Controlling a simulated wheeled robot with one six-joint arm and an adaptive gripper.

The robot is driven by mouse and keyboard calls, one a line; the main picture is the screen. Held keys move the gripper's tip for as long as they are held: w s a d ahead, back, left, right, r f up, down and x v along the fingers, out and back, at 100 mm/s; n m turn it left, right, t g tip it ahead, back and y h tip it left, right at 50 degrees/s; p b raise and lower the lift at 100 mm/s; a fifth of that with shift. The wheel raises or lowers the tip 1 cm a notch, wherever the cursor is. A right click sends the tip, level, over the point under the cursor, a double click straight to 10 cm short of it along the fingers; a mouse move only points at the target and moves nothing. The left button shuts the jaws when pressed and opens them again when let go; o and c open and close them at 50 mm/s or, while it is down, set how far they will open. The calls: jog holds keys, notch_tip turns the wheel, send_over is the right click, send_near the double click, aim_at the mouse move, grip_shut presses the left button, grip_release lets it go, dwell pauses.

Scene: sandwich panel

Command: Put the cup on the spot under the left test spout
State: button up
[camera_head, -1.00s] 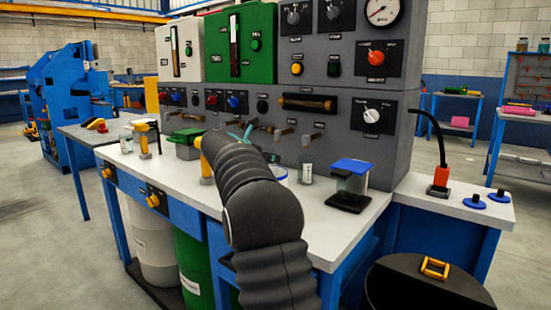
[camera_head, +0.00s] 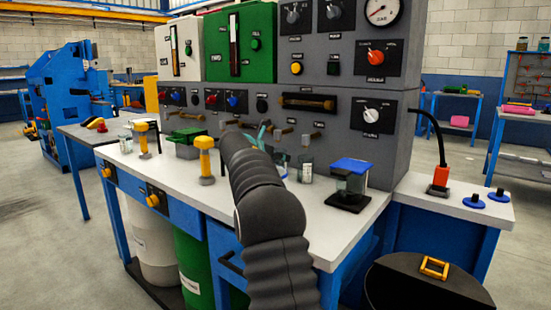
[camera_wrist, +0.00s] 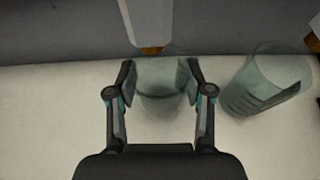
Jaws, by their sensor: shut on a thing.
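My gripper (camera_wrist: 158,95) is shut on a clear greenish cup (camera_wrist: 161,92) in the wrist view, a finger at each side of it. The cup looks upright, over or on the pale worktop; I cannot tell whether it touches. A grey spout with a brass tip (camera_wrist: 151,50) hangs just beyond and above the cup's rim. In the head view my gripper (camera_head: 262,136) is mostly hidden behind my arm, near the panel; the held cup (camera_head: 280,163) partly shows beside the arm. The spot under the spout is hidden.
A second clear cup (camera_wrist: 265,82) stands close to the right of the held one, also seen in the head view (camera_head: 305,170). A blue-lidded container (camera_head: 351,185) stands further right. A yellow-topped fixture (camera_head: 206,160) stands left of my arm.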

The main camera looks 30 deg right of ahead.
jog(key=shift+f, duration=0.1)
jog(key=o, duration=1.2)
jog(key=shift+c, duration=0.2)
jog(key=v, duration=1.2)
